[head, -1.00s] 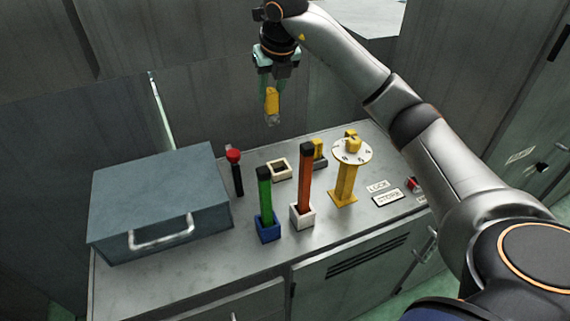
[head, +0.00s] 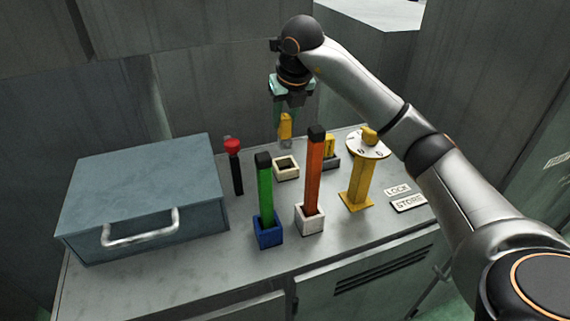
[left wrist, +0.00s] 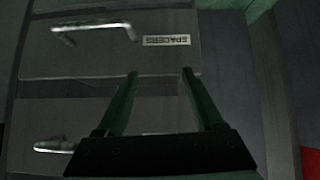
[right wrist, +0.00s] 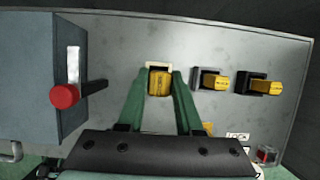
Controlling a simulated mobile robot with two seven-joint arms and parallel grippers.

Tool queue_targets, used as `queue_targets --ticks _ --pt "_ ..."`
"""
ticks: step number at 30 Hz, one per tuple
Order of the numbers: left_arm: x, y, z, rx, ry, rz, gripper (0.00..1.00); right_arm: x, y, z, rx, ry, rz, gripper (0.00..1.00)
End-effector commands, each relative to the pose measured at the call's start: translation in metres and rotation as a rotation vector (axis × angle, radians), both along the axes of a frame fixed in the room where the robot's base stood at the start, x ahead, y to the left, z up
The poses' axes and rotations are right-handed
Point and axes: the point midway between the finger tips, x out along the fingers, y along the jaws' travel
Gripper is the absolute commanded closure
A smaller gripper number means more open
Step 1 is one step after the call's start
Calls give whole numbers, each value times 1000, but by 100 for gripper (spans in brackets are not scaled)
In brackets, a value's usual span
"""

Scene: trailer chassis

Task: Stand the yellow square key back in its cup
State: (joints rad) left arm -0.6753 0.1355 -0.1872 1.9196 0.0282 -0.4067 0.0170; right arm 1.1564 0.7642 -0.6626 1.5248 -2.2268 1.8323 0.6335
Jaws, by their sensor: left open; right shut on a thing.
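The yellow square key (head: 285,126) is upright in my right gripper (head: 289,112), with its grey lower end pointing down. In the head view it hangs just above and behind an empty cream square cup (head: 286,168) on the bench. In the right wrist view the key (right wrist: 159,84) sits between the fingertips of my right gripper (right wrist: 159,76), overlapping the cream cup's rim (right wrist: 160,65). Its lower end is hidden there, so I cannot tell whether it touches the cup. My left gripper (left wrist: 160,76) is open and empty, facing a drawer front labelled SPACERS (left wrist: 166,40).
A blue-grey box (head: 145,190) and red-topped lever (head: 233,165) stand left. A green bar (head: 265,190) in a blue cup and an orange bar (head: 314,170) in a white cup stand in front. Another yellow key (head: 329,146) and a yellow dial stand (head: 357,190) are right.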

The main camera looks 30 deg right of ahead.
Motion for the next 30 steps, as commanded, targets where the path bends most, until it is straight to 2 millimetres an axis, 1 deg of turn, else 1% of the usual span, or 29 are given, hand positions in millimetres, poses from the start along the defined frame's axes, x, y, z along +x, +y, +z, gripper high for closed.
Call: queue_targets --ticks 1,4,6,11,17,19,25,28,29,30 --pt "0 -1 1 -1 -1 -1 31 -1 0 -12 0 4 1 100" --pt "0 -2 1 -3 -2 -1 31 -1 0 -29 0 4 0 100" --pt "0 -2 2 -5 -2 -1 31 -1 0 -37 0 2 0 100" --pt "0 -3 2 -5 -2 -1 31 0 0 -48 0 1 0 100" --pt "0 -3 2 -6 -3 -1 31 -1 0 -75 0 2 0 100" --pt "1 -3 2 -6 -3 -1 31 0 0 -79 1 0 0 100" --pt "1 -3 2 -6 -3 -1 31 0 0 -79 0 -1 0 100" --pt "1 -3 -1 -6 -3 -1 31 0 0 -82 0 0 0 100" --pt "1 -3 0 -6 -3 -1 31 0 0 -82 0 0 0 65" --pt "1 -3 0 -6 -2 -1 31 0 0 -81 0 0 0 60"
